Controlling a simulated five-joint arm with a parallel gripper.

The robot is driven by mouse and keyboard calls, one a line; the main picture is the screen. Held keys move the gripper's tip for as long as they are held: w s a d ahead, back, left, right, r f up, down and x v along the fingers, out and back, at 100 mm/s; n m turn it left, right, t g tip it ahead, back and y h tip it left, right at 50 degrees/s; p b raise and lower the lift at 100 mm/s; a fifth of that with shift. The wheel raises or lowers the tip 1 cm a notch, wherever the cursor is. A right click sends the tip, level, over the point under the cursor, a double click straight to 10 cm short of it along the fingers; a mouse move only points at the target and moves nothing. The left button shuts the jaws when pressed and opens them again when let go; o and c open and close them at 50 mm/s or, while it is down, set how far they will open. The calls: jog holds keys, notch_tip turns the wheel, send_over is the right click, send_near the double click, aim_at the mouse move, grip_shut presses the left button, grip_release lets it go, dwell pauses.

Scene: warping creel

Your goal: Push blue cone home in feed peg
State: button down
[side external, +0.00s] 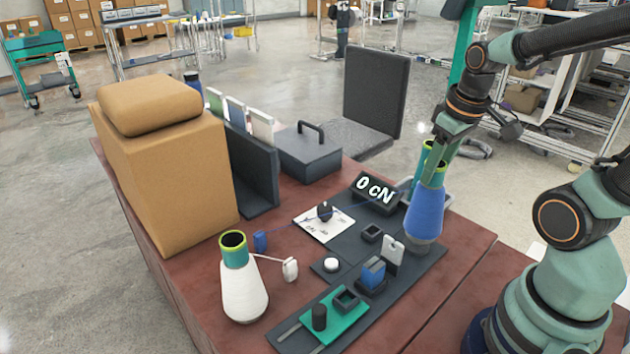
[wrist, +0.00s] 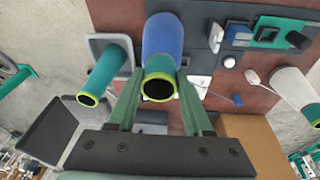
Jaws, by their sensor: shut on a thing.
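The blue cone (side external: 425,212) stands about upright at the right of the dark mat, wide end down, with a green-rimmed teal top. It also shows in the wrist view (wrist: 163,38), its open top end toward the camera. My gripper (side external: 433,165) is at the cone's top from above. In the wrist view my gripper (wrist: 158,82) has one finger on each side of the teal neck, shut on it. A grey round part shows under the blue yarn. The feed peg is hidden by the cone, so I cannot tell how far down the cone sits.
A grey tray (wrist: 97,42) with a teal tube (wrist: 108,72) lies close beside the cone. The "0 cN" display (side external: 376,193) stands just left of it. A white cone (side external: 243,290), a tan block (side external: 165,180) and a dark lidded box (side external: 308,160) stand farther left.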

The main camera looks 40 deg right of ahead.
dwell(0.3)
jog(key=shift+s+x, duration=0.2)
jog(key=shift+x, duration=0.75)
jog(key=shift+f, duration=0.2)
grip_release()
jog(key=shift+v, duration=3.45)
jog(key=shift+r, duration=0.1)
jog(key=v, duration=1.2)
